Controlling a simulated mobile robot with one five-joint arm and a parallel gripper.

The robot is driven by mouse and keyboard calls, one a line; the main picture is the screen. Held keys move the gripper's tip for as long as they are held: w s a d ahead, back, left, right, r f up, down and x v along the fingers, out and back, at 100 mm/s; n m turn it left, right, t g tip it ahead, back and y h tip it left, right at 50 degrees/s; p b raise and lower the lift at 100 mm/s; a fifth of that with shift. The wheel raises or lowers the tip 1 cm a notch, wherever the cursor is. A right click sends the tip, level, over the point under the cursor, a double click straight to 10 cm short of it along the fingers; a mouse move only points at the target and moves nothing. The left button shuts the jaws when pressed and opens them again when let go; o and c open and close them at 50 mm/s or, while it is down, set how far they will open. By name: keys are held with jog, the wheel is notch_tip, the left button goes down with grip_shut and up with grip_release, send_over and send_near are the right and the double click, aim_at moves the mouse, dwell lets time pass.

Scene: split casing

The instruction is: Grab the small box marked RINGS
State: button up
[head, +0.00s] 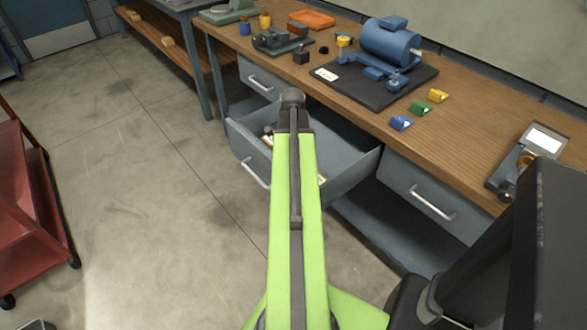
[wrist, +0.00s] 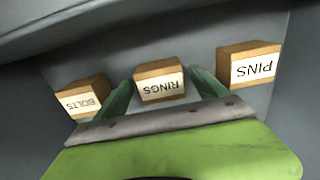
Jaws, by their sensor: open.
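The small box marked RINGS (wrist: 159,83) lies in the middle of the wrist view, its label upside down. It rests on the grey floor of an open drawer (head: 345,180). My gripper (wrist: 158,92) is open, with one dark green finger on each side of the RINGS box. I cannot tell whether the fingers touch it.
A box marked BOLTS (wrist: 83,98) is to the left and a box marked PINS (wrist: 249,64) to the right in the drawer. The wooden bench (head: 465,145) above carries a blue motor (head: 389,45) on a dark plate. A red cart (head: 30,200) stands at the left.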

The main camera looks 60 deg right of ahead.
jog(key=shift+f, duration=0.35)
jog(key=c, duration=1.7)
jog(key=shift+c, duration=0.2)
